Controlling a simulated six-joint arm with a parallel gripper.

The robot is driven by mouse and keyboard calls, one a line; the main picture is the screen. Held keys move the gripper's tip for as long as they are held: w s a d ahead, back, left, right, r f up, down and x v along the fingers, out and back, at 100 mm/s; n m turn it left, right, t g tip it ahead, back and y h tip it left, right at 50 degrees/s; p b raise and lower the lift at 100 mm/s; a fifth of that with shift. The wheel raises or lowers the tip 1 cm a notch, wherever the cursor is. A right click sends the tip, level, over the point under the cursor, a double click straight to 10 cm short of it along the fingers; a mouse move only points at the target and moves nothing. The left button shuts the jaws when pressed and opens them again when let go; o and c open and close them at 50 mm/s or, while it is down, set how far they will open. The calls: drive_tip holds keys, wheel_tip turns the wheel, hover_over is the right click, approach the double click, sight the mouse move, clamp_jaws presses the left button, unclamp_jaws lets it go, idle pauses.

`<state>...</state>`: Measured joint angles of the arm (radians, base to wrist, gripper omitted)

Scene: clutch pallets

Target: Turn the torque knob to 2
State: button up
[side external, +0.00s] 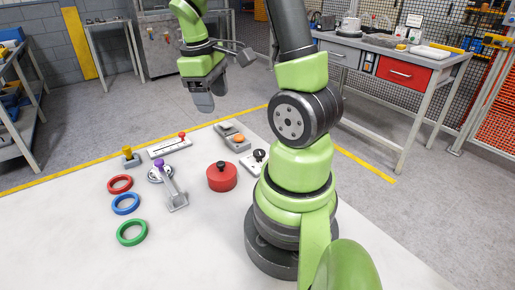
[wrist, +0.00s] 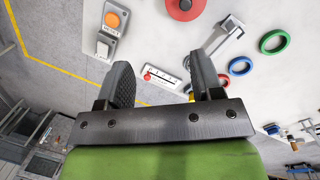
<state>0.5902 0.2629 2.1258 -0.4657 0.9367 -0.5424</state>
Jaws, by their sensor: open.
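The torque knob looks to be the black knob (side external: 258,155) on a small pale plate, just left of my arm's base in the side view. My arm partly hides that plate, and I cannot read its marks or the knob's setting. I do not see the knob in the wrist view. My gripper (side external: 203,101) is high above the far edge of the table, well up and left of the knob. In the wrist view its two fingers (wrist: 162,72) stand apart with nothing held between them.
Red (side external: 120,184), blue (side external: 125,204) and green (side external: 132,232) rings lie left. The front table is clear.

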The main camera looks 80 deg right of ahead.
sight(259, 151)
drive_tip(key=s+d+f+g, duration=0.1)
drive_tip(key=s+d+f, duration=0.1)
drive_tip(key=f, duration=0.3)
drive_tip(key=s+d+f+n+g, duration=0.1)
drive_tip(key=s+d+f, duration=0.1)
drive_tip(key=f, duration=0.4)
drive_tip(key=s+d+f+g+y, duration=0.1)
drive_tip(key=s+d+f, duration=0.1)
drive_tip(key=s+f, duration=0.2)
drive_tip(key=shift+s+f+n, duration=0.25)
drive_tip(key=shift+f+n, duration=0.05)
drive_tip(key=shift+f, duration=0.75)
drive_tip(key=c, duration=0.9)
